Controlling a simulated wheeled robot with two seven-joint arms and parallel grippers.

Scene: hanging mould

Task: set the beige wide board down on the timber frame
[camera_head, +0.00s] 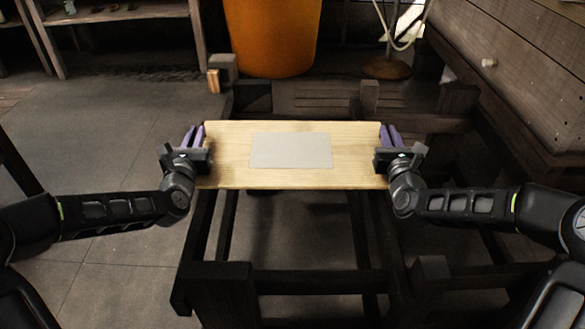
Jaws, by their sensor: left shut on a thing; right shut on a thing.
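The beige wide board (225,170) lies flat and crosswise in the middle of the view, with a grey rectangle on its top face. My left gripper (194,137) is shut on the board's left end. My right gripper (389,136) is shut on its right end. The dark timber frame (300,276) is below and around the board, with rails running toward me and a crossbar in front. I cannot tell whether the board touches the frame or hangs above it. The board hides part of the frame behind it.
An orange barrel (273,38) stands behind the frame. A wooden cabinet with a pale knob (489,62) is at the upper right. A shelf (118,14) is at the upper left. The tiled floor (100,130) at the left is clear.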

